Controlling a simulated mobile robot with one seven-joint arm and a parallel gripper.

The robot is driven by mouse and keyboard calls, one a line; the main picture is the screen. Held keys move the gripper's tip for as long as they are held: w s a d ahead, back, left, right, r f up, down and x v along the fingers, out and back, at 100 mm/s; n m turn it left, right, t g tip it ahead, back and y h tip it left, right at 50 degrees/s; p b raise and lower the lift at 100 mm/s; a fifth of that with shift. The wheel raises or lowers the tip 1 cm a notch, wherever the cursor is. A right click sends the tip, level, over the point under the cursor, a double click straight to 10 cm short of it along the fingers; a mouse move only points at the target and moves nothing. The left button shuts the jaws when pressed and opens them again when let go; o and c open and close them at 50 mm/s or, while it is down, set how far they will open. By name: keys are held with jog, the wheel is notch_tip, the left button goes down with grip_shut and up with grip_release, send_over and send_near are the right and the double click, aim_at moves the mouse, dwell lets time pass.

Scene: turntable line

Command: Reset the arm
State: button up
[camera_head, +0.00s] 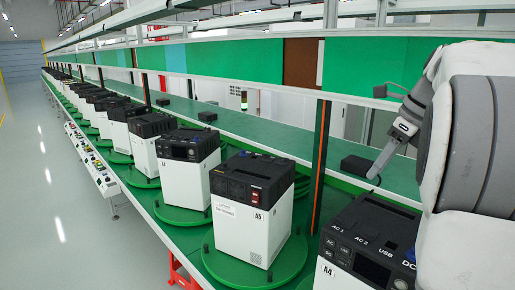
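My arm comes in from the right edge, its wrist covered in a white sleeve with grey bands. My gripper (377,134) is at the arm's end, pointing left. Its two fingers look spread apart, one high and one low, with nothing between them. It hangs above the line, behind and above the nearest black-and-white power unit, A4 (365,250). The power unit A5 (250,205) stands upright on a green round turntable (225,268), left of the gripper and apart from it. The arm hides part of A4's right side.
Several more power units stand on turntables along the line (150,185) toward the back left. A green shelf (235,130) runs behind them, with a small black box (360,166) below the gripper. The aisle floor (45,200) at left is clear.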

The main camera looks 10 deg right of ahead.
jog(key=s+a+f+n, duration=0.3)
jog(key=s+a+n, duration=0.2)
jog(key=a+n, duration=0.3)
jog(key=s+a+f+n+t+h, duration=0.1)
jog(key=s+a+f+n, duration=0.3)
jog(key=n, duration=0.8)
jog(key=s+a+f+n+h, duration=0.1)
jog(key=s+a+f+n, duration=0.3)
jog(key=s+a+n, duration=0.4)
jog(key=shift+a+f+n+t, duration=0.35)
jog(key=shift+a+n, duration=0.55)
jog(key=shift+a, duration=1.25)
jog(key=shift+s+r, duration=0.1)
jog(key=shift+s, duration=0.05)
